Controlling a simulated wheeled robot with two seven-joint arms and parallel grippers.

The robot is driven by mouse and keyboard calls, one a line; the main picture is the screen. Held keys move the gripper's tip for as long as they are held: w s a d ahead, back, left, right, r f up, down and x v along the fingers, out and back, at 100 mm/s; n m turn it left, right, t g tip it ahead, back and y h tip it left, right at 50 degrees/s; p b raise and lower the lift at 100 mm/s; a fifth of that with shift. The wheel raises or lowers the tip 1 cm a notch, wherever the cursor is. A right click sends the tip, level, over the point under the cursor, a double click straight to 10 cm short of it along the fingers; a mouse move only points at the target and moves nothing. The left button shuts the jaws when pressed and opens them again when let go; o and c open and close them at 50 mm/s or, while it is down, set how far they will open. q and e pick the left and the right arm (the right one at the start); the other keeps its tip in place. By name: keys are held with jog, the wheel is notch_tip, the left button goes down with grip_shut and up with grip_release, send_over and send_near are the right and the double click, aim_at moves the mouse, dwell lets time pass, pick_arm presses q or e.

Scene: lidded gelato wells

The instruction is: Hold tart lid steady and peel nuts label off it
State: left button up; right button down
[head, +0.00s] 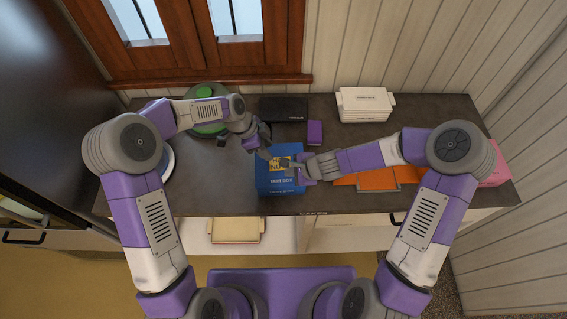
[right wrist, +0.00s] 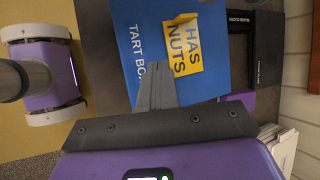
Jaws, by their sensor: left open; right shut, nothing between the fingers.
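The blue tart box lid (head: 280,184) lies near the front middle of the counter. It fills the upper middle of the right wrist view (right wrist: 135,50). The yellow nuts label (right wrist: 187,45) is on the lid, and its edges look partly turned up or shaded; I cannot tell how far it is lifted. In the head view the label (head: 279,164) is partly covered by my right gripper. My right gripper (head: 287,164) is shut and empty, its fingertips (right wrist: 159,68) at or just above the label's edge. My left gripper (head: 266,152) is open by the lid's upper left corner; contact is unclear.
A black box (head: 283,109) and a purple block (head: 315,132) lie behind the lid. White boxes (head: 365,104) stand at the back right. A green round item (head: 207,128) is at the back left. An orange item (head: 370,180) lies right of the lid, under my right arm.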

jog(key=shift+f, duration=0.6)
dwell(0.4)
pick_arm(q)
jog(key=shift+s, duration=0.1)
pick_arm(e)
jog(key=shift+s+f, duration=0.15)
jog(key=shift+f, duration=0.1)
pick_arm(q)
jog(key=shift+a, duration=0.1)
jog(key=shift+c, duration=0.2)
pick_arm(e)
jog(key=shift+s+d+f, duration=0.1)
jog(key=shift+f, duration=0.05)
pick_arm(q)
jog(key=shift+f, duration=0.1)
